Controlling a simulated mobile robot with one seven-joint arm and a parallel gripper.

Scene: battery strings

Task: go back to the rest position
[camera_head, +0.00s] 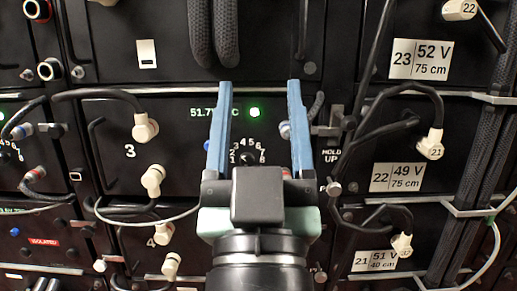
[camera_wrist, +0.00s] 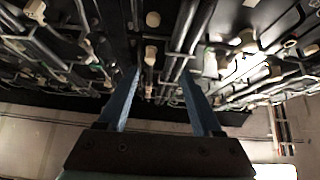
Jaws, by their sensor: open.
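My gripper (camera_head: 259,90) is open, with two blue fingers spread apart and nothing between them. In the head view it stands in front of the black battery panel (camera_head: 180,110), over the unit marked 3. Between the fingers a green light (camera_head: 255,113) and a dial (camera_head: 252,157) show. My gripper and wrist hide part of the panel below the dial. In the wrist view the gripper (camera_wrist: 161,75) points toward rows of cables and connectors, also with nothing between its fingers.
White cable plugs (camera_head: 145,128) and black cables stick out left of my gripper. More plugs (camera_head: 430,144) and labels, such as 22 49 V (camera_head: 397,177), are on the right. Thick braided cables (camera_head: 213,35) hang above the fingers. A pale floor (camera_wrist: 45,140) shows in the wrist view.

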